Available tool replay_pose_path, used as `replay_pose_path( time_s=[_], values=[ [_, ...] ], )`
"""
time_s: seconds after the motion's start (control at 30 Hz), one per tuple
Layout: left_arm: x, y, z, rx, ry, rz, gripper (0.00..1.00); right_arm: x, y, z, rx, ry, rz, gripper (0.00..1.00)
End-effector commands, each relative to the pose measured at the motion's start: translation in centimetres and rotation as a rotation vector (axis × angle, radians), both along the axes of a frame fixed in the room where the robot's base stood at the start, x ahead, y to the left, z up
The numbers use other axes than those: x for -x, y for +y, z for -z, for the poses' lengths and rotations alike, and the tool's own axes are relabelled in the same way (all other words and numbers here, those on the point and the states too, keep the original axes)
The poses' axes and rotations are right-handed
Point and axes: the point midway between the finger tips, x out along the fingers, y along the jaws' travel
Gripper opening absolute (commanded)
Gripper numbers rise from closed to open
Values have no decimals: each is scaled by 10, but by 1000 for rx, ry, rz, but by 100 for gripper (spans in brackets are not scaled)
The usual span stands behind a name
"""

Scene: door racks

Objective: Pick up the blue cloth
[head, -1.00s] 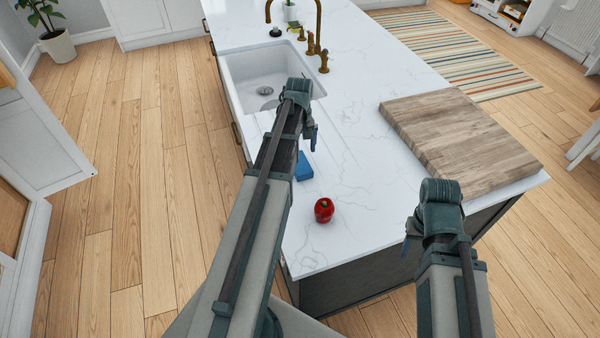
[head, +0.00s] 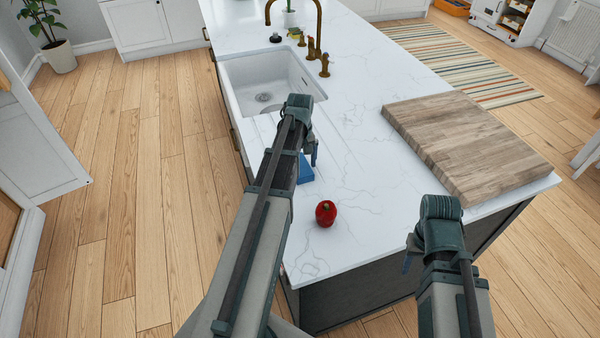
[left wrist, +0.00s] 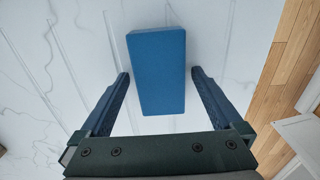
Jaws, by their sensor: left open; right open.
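The blue cloth (left wrist: 157,70) looks like a flat blue block lying on the white counter. In the head view the blue cloth (head: 305,168) shows only in part, as my left arm hides the rest. My left gripper (left wrist: 160,78) is open in the left wrist view, with one finger on each side of the cloth's near part and a gap on both sides. In the head view my left gripper (head: 312,152) is over the counter beside the cloth. My right gripper (head: 408,258) is by the counter's front right edge; its fingers are mostly hidden.
A red pepper (head: 326,213) stands on the white counter (head: 365,215) near the cloth. A white sink (head: 262,80) and a brass faucet (head: 312,45) lie behind. A wooden board (head: 470,145) is at the right. The counter between pepper and board is clear.

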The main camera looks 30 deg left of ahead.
Motion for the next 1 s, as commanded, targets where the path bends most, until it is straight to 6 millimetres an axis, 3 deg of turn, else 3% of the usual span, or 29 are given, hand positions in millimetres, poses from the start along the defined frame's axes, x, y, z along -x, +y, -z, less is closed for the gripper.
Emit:
replay_pose_path(
  time_s=[0.13, 0.57, 1.0],
  values=[
    [0, 0, -1, 0, 0, 0, 98, 0, 0, -1, 0, 0, 0, 50],
    [0, 0, -1, 0, 0, 0, 21, 0, 0, -1, 0, 0, 0, 50],
    [0, 0, -5, 0, 0, 0, 19, 0, 0, -5, 0, 0, 0, 50]
  ],
)
